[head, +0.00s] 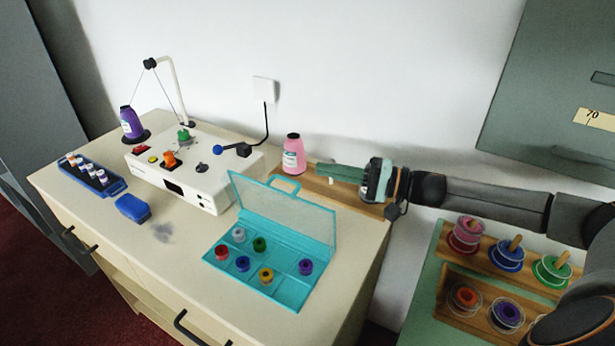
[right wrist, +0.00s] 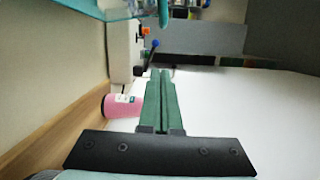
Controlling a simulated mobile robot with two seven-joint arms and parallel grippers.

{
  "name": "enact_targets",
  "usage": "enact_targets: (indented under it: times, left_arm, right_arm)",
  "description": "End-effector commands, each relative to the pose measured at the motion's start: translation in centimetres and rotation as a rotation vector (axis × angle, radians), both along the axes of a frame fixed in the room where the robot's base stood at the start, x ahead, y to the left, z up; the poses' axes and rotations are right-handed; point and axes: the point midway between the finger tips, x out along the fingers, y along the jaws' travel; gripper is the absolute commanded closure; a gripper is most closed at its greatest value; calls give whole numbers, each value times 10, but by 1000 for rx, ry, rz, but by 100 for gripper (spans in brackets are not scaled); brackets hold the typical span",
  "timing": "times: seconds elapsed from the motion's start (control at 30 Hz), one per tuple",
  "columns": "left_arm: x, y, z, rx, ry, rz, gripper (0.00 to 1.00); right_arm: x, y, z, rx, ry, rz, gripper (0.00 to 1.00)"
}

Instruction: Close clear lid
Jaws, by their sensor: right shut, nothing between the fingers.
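The teal bobbin case (head: 228,270) lies on the cream counter. Its clear lid (head: 285,210) with a teal rim and handle stands open, tilted up at the case's back edge. Several coloured bobbins sit in the compartments. My right gripper (head: 322,172) is shut and empty, behind and to the right of the lid, close to the pink bottle. In the right wrist view the green fingers (right wrist: 163,75) lie together, and a teal edge (right wrist: 115,12) of the case shows at the top. My left gripper is not in view.
A pink bottle (head: 293,158) stands on a wooden strip (head: 340,203) at the counter's back; it also shows in the right wrist view (right wrist: 122,105). A white machine (head: 200,178) with a lever stands left of the lid. Spool racks (head: 490,315) are at the right.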

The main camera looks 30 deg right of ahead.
Motion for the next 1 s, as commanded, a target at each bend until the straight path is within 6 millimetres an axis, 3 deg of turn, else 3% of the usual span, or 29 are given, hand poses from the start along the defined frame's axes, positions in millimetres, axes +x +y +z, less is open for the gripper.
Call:
enact_targets:
  times: [0.17,0.5,1.0]
  left_arm:
    - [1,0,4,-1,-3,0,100]
    - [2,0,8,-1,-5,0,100]
    - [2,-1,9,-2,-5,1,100]
  right_arm:
    - [21,20,3,3,-4,2,100]
    - [2,49,1,1,3,0,100]
    - [-1,53,2,-1,0,-1,100]
